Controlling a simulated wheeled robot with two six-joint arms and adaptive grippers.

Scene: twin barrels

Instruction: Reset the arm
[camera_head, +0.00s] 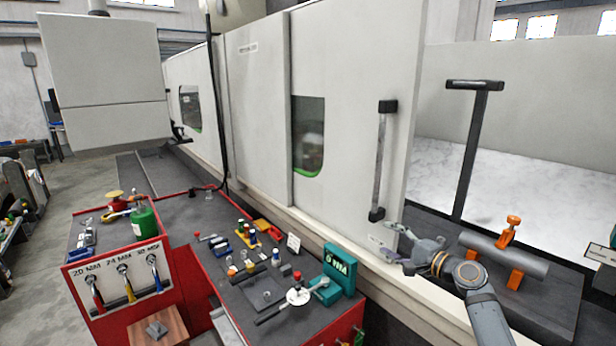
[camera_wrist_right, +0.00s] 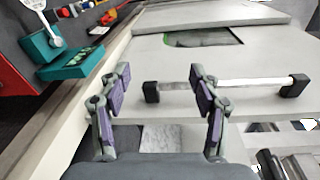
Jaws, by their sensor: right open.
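My right gripper (camera_head: 393,244) is at the right of the head view, in front of the lower edge of the large white machine door (camera_head: 350,120). In the right wrist view the gripper (camera_wrist_right: 158,98) is open, its two fingers well apart with purple pads, and nothing is between them. The door's handle (camera_head: 383,160), a grey bar with black end mounts, is above the gripper in the head view. In the wrist view the handle (camera_wrist_right: 240,84) runs across beyond the fingers, and I cannot tell how far off it is. My left gripper is not in view.
A red tool cart (camera_head: 290,330) with tools and a teal box (camera_head: 338,272) stands at lower centre. A grey cylinder (camera_head: 503,255) on orange supports (camera_head: 516,277) is close behind my right arm. The machine is open at right, with a black post (camera_head: 470,150).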

